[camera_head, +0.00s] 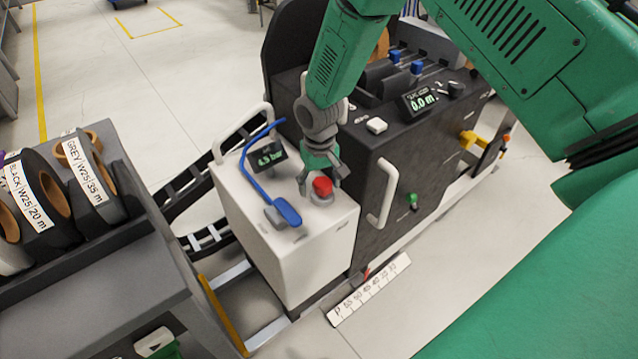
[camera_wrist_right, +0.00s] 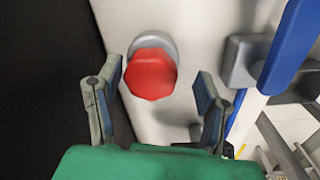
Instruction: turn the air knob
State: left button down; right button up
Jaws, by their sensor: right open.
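A red knob (camera_head: 322,186) sits on a grey round base on top of the white cabinet (camera_head: 325,240), beside a pressure display (camera_head: 264,157) reading in bar. In the right wrist view the red knob (camera_wrist_right: 151,74) looks faceted and lies between the fingertips. My right gripper (camera_head: 321,178) comes down from above, open, with its fingers on either side of the knob. In the wrist view there are gaps between both fingers and the knob, so I see no contact. My left gripper is not in view.
A blue lever (camera_head: 287,211) on a grey base stands close beside the knob. A white handle (camera_head: 243,131) rises at the cabinet's back left. The dark machine (camera_head: 400,150) adjoins on the right. A rack with tape rolls (camera_head: 42,205) stands at the left.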

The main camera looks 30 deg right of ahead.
jog(key=shift+r, duration=0.1)
jog(key=shift+c, duration=0.5)
jog(key=shift+d, duration=0.15)
jog(key=c, duration=0.6)
jog(key=shift+s+d, duration=0.1)
jog(key=shift+d, duration=0.15)
jog(key=c, duration=0.5)
jog(key=shift+o, duration=0.2)
jog(key=shift+d+f, duration=0.2)
jog(key=shift+d, duration=0.15)
jog(key=shift+a, duration=0.45)
jog(key=shift+d, duration=0.15)
jog(key=shift+d+m+p, duration=0.1)
jog(key=shift+m+p, duration=0.3)
jog(key=m+p, duration=0.2)
jog(key=m, duration=0.1)
jog(key=shift+a+r, duration=0.1)
jog(key=shift+a, duration=0.1)
jog(key=shift+m+p, duration=0.65)
jog(key=shift+m, duration=0.55)
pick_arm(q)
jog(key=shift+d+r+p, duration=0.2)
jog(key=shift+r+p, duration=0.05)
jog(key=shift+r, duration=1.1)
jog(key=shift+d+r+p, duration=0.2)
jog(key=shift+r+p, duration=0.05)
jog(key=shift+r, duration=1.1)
pick_arm(e)
jog(key=shift+m, duration=1.3)
